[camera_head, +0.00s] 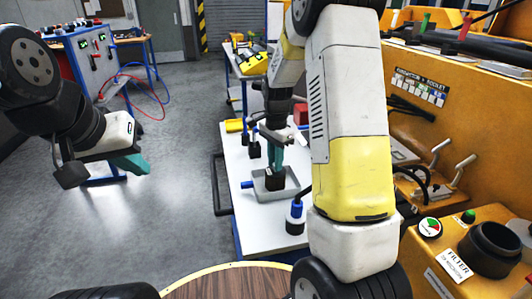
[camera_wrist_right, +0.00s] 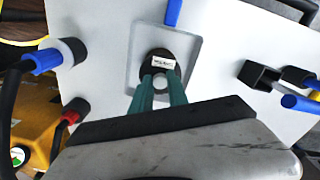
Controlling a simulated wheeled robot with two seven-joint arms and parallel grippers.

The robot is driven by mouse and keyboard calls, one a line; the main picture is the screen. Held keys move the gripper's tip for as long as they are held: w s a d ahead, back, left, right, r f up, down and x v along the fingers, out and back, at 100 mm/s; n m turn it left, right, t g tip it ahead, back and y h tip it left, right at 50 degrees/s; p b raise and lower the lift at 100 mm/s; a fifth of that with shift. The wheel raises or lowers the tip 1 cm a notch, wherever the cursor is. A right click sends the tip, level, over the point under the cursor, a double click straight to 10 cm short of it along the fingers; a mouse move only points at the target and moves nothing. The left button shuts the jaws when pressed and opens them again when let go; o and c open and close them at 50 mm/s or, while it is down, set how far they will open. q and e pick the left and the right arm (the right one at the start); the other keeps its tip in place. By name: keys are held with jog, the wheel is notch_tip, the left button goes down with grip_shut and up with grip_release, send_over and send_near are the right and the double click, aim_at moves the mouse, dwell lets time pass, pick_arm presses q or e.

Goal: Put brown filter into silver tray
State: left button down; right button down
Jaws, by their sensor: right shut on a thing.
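The brown filter (camera_head: 275,183) is a small dark cylinder with a white label; it also shows in the right wrist view (camera_wrist_right: 158,55). My right gripper (camera_head: 276,165) has its teal fingers shut on the filter from above; the fingers also show in the right wrist view (camera_wrist_right: 160,84). The silver tray (camera_head: 262,197) is a shallow grey square on the white table, and its rim surrounds the filter in the right wrist view (camera_wrist_right: 192,58). I cannot tell whether the filter touches the tray floor. My left gripper (camera_head: 128,163) hangs over the floor at left, apart from the table; its finger gap is unclear.
A dark part with a blue top (camera_head: 295,212) stands on the white table (camera_head: 262,232), right of the tray. A red block (camera_head: 301,114) and other small parts stand farther back. The yellow machine (camera_head: 442,160) lines the right, with a black round port (camera_head: 492,248) labelled FILTER.

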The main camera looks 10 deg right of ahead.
jog(key=c, duration=1.3)
grip_release()
notch_tip(320, 180, up, 12)
jog(key=shift+s+a+r+n+t+y, duration=0.45)
jog(key=shift+s+r+n+t, duration=1.25)
jog(key=shift+s, duration=2.35)
jog(key=shift+s+a+r+n+t+y, duration=0.35)
jog(key=shift+s+a+r+n, duration=0.45)
jog(key=shift+s+n, duration=2.55)
jog(key=shift+s+a+r+n+t+y, duration=0.3)
jog(key=shift+s+r+n+t, duration=1)
jog(key=shift+s, duration=3.45)
jog(key=shift+r+g, duration=0.2)
jog(key=shift+g, duration=0.05)
